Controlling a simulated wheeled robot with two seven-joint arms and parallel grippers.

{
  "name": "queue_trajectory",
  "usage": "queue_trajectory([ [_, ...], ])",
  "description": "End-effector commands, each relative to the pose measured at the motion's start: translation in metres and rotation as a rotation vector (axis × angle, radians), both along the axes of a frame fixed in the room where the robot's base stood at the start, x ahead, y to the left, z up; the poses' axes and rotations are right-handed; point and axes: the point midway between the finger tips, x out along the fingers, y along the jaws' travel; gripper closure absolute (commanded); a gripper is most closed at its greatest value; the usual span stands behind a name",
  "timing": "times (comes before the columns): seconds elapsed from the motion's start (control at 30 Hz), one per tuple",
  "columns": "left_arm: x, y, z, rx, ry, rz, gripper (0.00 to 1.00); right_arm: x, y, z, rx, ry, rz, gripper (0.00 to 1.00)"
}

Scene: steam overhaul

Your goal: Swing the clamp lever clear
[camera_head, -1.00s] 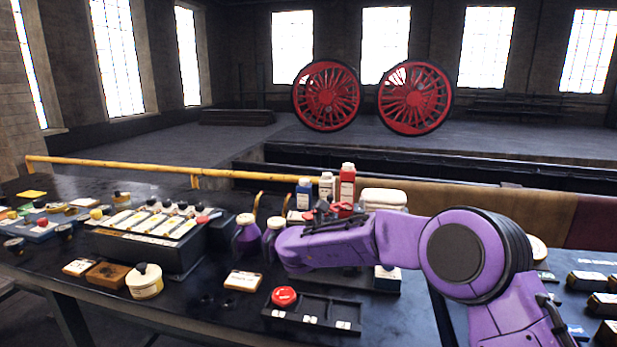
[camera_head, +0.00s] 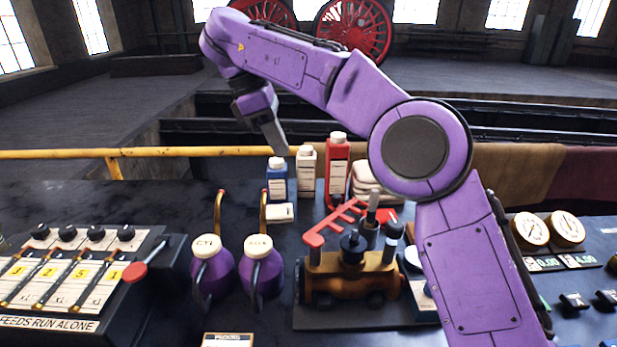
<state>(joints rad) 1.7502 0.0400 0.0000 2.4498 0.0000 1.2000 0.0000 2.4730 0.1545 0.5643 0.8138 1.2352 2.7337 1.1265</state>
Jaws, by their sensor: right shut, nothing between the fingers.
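A brass fixture (camera_head: 340,277) with dark fittings stands on a dark base plate at the middle of the bench. A red pronged bar (camera_head: 334,222) lies slanted over its top, rising to the right; I cannot tell for certain whether this is the clamp lever. A grey upright post (camera_head: 371,218) stands beside the bar, with a small red part behind it. My right gripper (camera_head: 282,151) points down, shut and empty, above the blue bottle and up and left of the fixture, apart from it. My left gripper is not in view.
A blue bottle (camera_head: 277,178), a white bottle (camera_head: 306,170) and a red bottle (camera_head: 337,165) stand behind the fixture. Two purple oil cans (camera_head: 211,268) stand left of it. A lever box (camera_head: 65,280) is far left, gauges (camera_head: 530,231) far right. A yellow rail (camera_head: 60,154) runs behind.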

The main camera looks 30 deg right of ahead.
Motion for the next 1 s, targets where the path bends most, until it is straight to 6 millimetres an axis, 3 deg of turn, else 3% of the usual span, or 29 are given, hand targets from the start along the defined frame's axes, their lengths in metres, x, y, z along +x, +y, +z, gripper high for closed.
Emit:
queue_trajectory([
  [0.27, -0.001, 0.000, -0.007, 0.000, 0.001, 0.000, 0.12, 0.000, -0.003, -0.011, -0.001, 0.003, 0.000, 1.00],
  [0.5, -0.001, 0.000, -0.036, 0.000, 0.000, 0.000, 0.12, -0.009, -0.017, -0.057, 0.001, 0.004, 0.004, 1.00],
  [0.73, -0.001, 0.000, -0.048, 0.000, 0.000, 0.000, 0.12, -0.018, -0.032, -0.100, 0.001, 0.004, 0.005, 1.00],
  [1.0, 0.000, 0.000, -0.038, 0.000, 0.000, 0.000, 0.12, -0.036, -0.063, -0.095, -0.002, 0.001, 0.001, 1.00],
])
